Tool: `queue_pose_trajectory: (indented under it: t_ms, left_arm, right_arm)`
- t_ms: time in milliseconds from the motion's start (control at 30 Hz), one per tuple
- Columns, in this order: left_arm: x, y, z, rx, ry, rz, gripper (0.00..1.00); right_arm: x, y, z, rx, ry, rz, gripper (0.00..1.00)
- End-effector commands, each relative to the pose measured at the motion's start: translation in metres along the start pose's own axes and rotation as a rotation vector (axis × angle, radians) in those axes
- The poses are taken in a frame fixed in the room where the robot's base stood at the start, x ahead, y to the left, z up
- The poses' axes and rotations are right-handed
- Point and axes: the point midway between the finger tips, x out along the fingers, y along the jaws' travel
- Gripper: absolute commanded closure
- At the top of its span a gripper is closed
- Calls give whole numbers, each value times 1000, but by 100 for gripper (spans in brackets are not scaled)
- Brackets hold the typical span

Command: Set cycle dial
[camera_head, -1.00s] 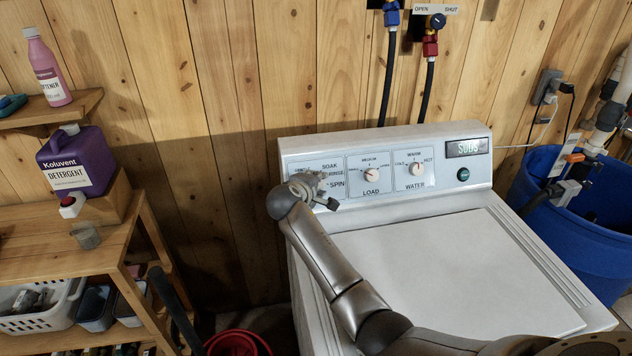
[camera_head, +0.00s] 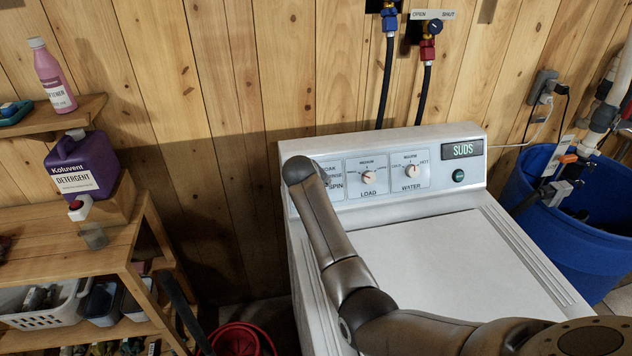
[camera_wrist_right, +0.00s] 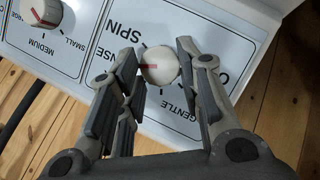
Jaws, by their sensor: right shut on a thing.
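The white cycle dial (camera_wrist_right: 158,67) sits on the left part of the washer's control panel (camera_head: 407,163). In the right wrist view its red mark points left, toward the partly hidden label ending in "NSE". "SPIN" and "GENTLE" show around it. My right gripper (camera_wrist_right: 158,58) is shut on the dial, one finger on each side. In the head view, my right arm hides the dial and the gripper. My left gripper is not in view.
The load dial (camera_head: 368,177) and water dial (camera_head: 410,171) stand to the right of the cycle dial. The display (camera_head: 462,149) reads "SUDS", above a dark green button (camera_head: 458,175). A shelf with detergent (camera_head: 84,165) is at left, a blue barrel (camera_head: 570,215) at right.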

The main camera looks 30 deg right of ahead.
Motion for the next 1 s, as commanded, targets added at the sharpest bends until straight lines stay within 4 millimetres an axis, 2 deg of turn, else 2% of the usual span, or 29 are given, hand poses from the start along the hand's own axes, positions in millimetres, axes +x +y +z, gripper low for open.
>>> queue_pose_trajectory:
  t_ms: [567, 600, 767, 1000]
  left_arm:
    - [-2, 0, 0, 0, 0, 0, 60]
    - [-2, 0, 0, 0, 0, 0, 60]
    - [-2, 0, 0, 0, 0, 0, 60]
    - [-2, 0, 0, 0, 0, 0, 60]
  right_arm:
    - [2, -3, 3, 29, -9, -21, 91]
    - [2, -3, 3, 29, -9, -21, 66]
    - [1, -2, 2, 29, -7, -20, 45]
    - [1, -1, 1, 30, -4, -17, 45]
